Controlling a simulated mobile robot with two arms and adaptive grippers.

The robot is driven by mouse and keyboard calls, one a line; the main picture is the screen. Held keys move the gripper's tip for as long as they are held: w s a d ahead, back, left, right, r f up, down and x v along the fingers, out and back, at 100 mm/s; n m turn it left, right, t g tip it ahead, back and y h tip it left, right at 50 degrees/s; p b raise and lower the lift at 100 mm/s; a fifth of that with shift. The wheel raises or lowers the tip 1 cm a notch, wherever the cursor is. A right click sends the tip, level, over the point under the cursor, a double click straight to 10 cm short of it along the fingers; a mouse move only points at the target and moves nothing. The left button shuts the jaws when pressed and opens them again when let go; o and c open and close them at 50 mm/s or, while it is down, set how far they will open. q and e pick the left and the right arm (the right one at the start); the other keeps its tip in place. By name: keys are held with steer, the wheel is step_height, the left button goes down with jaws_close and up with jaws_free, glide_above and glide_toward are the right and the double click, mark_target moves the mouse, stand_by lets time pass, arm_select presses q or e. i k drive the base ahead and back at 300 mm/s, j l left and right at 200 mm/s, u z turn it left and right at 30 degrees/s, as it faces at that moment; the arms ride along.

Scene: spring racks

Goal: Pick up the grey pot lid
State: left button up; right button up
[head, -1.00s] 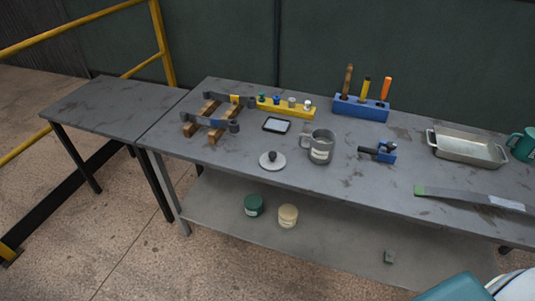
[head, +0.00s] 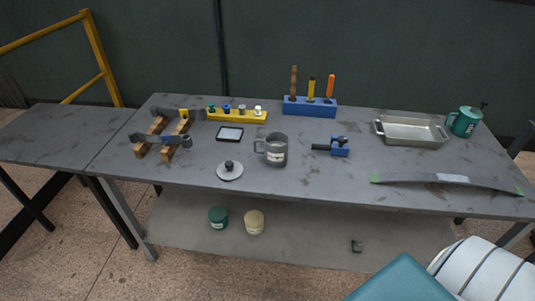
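The grey pot lid (head: 230,172) lies flat on the tabletop, left of centre and close to the front edge, with its dark knob facing up. A grey mug (head: 272,150) with a pale label stands just to its right, apart from it. A small dark-framed tablet or tray (head: 230,134) lies behind it. Neither of my grippers is in the head view.
The grey workbench (head: 330,180) carries a yellow block with several knobs (head: 237,115), a blue tool holder (head: 310,107), a blue clamp-like tool (head: 339,147), a metal pan (head: 411,131), a green pot (head: 464,122) and a leaf spring (head: 447,180). Tins stand on the lower shelf (head: 300,233).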

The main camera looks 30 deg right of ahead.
mark_target(228, 169)
steer(key=i+j+z, duration=0.1)
steer(key=i+z, duration=0.15)
steer(key=i, duration=0.2)
steer(key=i+j+z, duration=0.2)
steer(key=i, duration=0.3)
steer(key=i+j+z, duration=0.25)
steer(key=i, duration=0.15)
